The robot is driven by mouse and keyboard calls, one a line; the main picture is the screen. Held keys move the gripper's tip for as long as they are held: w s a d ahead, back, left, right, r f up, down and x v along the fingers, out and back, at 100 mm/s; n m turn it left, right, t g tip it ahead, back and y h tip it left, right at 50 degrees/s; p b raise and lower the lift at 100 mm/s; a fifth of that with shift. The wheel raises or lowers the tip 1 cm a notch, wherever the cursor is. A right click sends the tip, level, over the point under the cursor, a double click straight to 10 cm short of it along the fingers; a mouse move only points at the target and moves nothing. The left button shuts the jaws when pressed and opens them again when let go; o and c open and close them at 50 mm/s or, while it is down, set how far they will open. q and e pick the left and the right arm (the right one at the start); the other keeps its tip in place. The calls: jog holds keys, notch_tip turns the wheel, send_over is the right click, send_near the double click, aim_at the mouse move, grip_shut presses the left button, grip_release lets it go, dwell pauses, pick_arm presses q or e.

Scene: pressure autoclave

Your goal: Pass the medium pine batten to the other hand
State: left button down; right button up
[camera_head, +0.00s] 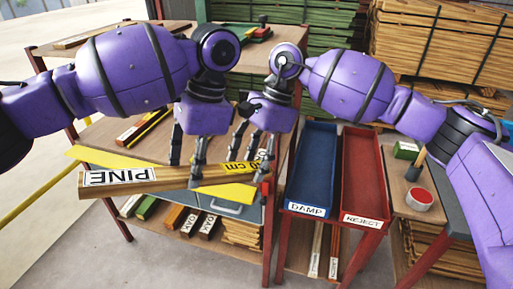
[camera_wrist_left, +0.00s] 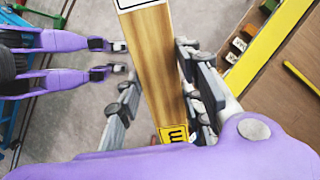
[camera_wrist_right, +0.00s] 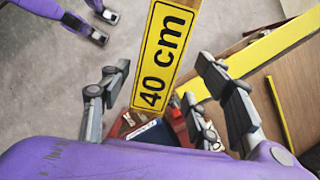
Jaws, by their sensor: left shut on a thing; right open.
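The medium pine batten (camera_head: 165,181) is a long light-wood bar with a white PINE label near its left end and a yellow "40 cm" label near its right end. It lies roughly level in the air in front of the table. My left gripper (camera_head: 188,172) is shut on its middle part; the left wrist view shows the batten (camera_wrist_left: 155,70) between the fingers. My right gripper (camera_head: 250,168) is open at the labelled right end. In the right wrist view the "40 cm" end of the batten (camera_wrist_right: 163,60) lies between the spread fingers, with gaps on both sides.
A blue DAMP tray (camera_head: 311,160) and a red REJECT tray (camera_head: 362,170) stand right of the batten. A wooden table (camera_head: 125,150) with a yellow strip is behind it, with several small blocks on a shelf below. A brush and a red-rimmed tin (camera_head: 419,198) sit at right.

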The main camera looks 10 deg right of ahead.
jog(key=shift+f, duration=0.2)
jog(key=c, duration=1.4)
pick_arm(q)
jog(key=c, duration=1.1)
grip_release()
pick_arm(e)
grip_shut()
pick_arm(q)
jog(key=shift+r, duration=0.1)
